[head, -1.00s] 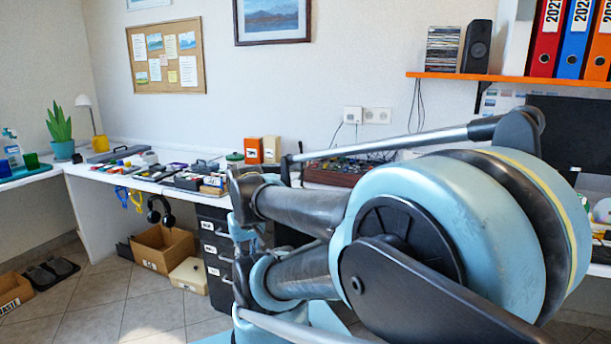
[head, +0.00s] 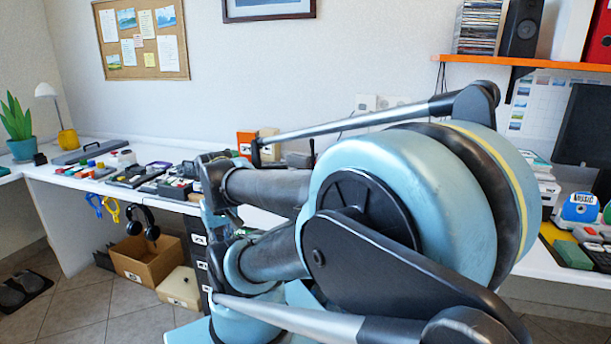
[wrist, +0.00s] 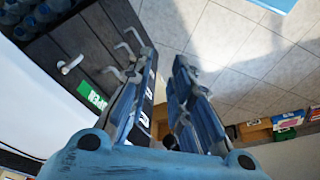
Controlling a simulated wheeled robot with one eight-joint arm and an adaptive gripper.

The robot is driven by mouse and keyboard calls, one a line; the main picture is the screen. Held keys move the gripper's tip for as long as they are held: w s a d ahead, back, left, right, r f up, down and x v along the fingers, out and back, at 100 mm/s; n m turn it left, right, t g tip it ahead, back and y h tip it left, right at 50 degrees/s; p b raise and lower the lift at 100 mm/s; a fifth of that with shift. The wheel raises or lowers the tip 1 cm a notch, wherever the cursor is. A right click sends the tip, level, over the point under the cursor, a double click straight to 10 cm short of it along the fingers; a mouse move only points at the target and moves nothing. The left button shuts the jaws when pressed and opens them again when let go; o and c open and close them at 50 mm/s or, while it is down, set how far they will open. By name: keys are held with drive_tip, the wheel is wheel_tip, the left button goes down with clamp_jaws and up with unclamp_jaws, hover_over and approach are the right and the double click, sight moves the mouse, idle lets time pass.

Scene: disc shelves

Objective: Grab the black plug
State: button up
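I cannot make out a black plug in either view. A white wall socket plate (head: 366,103) shows on the wall in the head view, partly hidden behind my arm. Small dark items too small to identify lie along the white desk (head: 75,178). My gripper (wrist: 164,62) shows in the wrist view with its two fingers apart and nothing between them. It points over the tiled floor, beside a dark drawer unit with handles (wrist: 85,62). My gripper cannot be made out in the head view, where my arm fills the middle and right.
A cardboard box (head: 146,260), headphones (head: 143,222) and a pale box (head: 180,288) are under or at the desk's front. An orange shelf (head: 530,63) holds a speaker (head: 522,28) at upper right. Tiled floor (head: 85,310) is open at lower left.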

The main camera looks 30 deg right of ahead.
drive_tip(key=w+d+r+n+g+h, duration=0.1)
drive_tip(key=w+d+r+n+h, duration=0.25)
drive_tip(key=w+d, duration=0.45)
drive_tip(key=w+d+r+n+h, duration=0.2)
drive_tip(key=w+d+n+h, duration=0.25)
drive_tip(key=w+d, duration=0.35)
drive_tip(key=w+d+r+n+g+h, duration=0.1)
drive_tip(key=w+d+r+n+h, duration=0.2)
drive_tip(key=w+d+n, duration=0.35)
drive_tip(key=w+d+f+n+g+h, duration=0.15)
drive_tip(key=w+d+h, duration=0.25)
drive_tip(key=w+d, duration=0.4)
drive_tip(key=shift+n, duration=0.4)
drive_tip(key=x, duration=0.7)
drive_tip(key=w+x, duration=0.1)
drive_tip(key=x, duration=0.2)
drive_tip(key=shift+d+f, duration=0.15)
drive_tip(key=shift+f, duration=0.15)
drive_tip(key=shift+x, duration=2.6)
drive_tip(key=shift+w+r, duration=0.1)
clamp_jaws()
